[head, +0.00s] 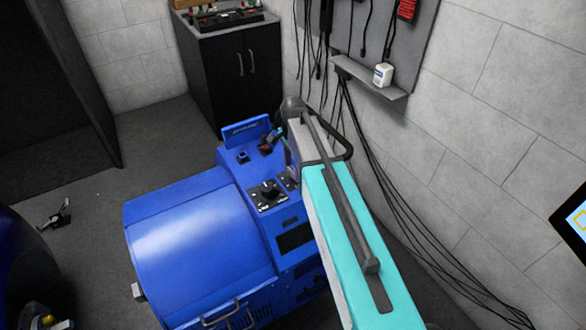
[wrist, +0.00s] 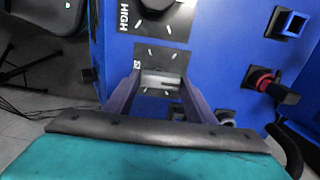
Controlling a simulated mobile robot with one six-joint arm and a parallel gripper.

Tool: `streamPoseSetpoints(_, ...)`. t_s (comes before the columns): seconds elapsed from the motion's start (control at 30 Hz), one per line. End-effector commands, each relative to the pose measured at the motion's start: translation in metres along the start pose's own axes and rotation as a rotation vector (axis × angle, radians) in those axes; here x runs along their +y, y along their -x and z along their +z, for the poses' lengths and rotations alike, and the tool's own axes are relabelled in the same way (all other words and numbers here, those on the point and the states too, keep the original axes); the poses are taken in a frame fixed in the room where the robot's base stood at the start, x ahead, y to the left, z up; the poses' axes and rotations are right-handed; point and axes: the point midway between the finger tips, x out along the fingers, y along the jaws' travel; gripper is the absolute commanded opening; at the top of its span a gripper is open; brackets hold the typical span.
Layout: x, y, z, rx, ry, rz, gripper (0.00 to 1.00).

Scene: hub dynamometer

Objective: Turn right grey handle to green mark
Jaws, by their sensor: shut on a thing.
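My gripper (wrist: 160,78) shows in the wrist view, its two purple-grey fingers over a dark dial plate (wrist: 162,56) with white tick marks. It is shut on a small light-grey piece, which looks like the right grey handle (wrist: 158,83); the fingers cover part of it. No green mark can be made out. Another dark knob (wrist: 157,4) on a plate marked HIGH sits at the top edge of the wrist view. In the head view a black knob (head: 268,189) sits on the blue machine (head: 200,240), and my arm hides most of the gripper's end.
A red and black switch (wrist: 268,84) and a square black-framed socket (wrist: 288,24) stick out of the blue panel in the wrist view. In the head view, cables (head: 372,170) hang along the wall at right, below a shelf (head: 370,78). A black cabinet (head: 232,75) stands behind.

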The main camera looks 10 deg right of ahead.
Motion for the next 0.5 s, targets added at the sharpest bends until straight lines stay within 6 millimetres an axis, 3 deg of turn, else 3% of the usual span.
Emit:
streamPoseSetpoints(0.43, -0.0008, 0.0011, -0.0018, 0.003, -0.013, -0.003, 0.28)
streamPoseSetpoints(0.47, -0.0008, 0.0011, -0.0018, 0.003, -0.013, -0.003, 0.55)
streamPoseSetpoints(0.5, -0.0007, 0.0011, -0.0017, 0.003, -0.013, -0.003, 0.62)
